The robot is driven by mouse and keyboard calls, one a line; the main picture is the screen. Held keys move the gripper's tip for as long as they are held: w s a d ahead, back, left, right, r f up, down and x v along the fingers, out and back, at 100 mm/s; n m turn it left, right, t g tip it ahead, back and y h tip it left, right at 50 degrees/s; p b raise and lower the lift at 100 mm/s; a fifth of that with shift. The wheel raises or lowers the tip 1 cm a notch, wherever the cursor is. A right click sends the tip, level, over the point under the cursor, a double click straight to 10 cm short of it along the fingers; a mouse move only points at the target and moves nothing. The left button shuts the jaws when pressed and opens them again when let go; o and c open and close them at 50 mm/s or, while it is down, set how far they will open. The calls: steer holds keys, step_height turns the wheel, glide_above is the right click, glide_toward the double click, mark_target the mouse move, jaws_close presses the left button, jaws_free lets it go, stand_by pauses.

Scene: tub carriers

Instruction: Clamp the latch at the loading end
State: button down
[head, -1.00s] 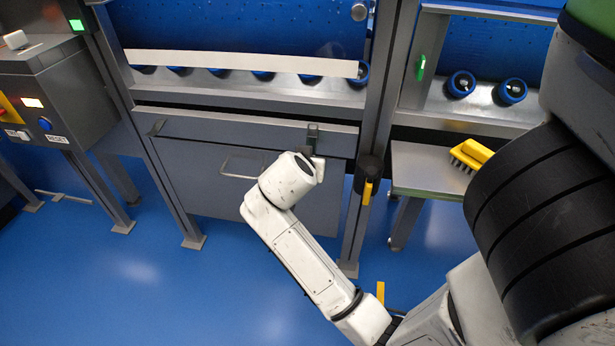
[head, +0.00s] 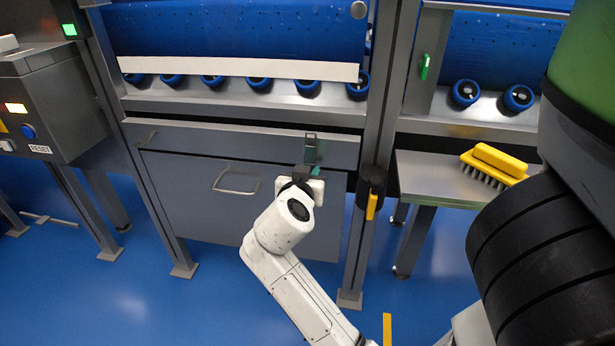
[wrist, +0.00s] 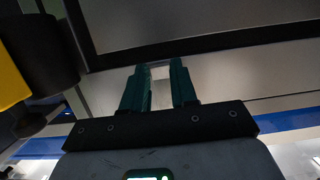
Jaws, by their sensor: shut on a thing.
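The latch (head: 310,146) is a small dark grey upright piece on the front rail of the grey frame, above the right part of the lower panel. My gripper (head: 316,171) is right at its lower end, with a teal fingertip showing just below it. In the wrist view my gripper's two teal fingers (wrist: 161,85) point at the rail and stand a small gap apart. They are shut on the lower part of the latch, which the fingers and wrist largely hide in the head view.
A black holder with a yellow tab (head: 371,190) is on the post just right of my gripper. A yellow brush (head: 494,163) lies on a side shelf (head: 430,172). The lower panel has a handle (head: 237,184). A control box (head: 60,115) stands at left. Blue floor is open in front.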

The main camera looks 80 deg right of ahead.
steer(key=c, duration=0.9)
jaws_free()
steer(key=p+v, duration=0.1)
steer(key=v, duration=0.9)
steer(key=shift+s+a+r+p, duration=0.1)
steer(key=shift+a+p, duration=0.25)
steer(key=shift+p, duration=0.05)
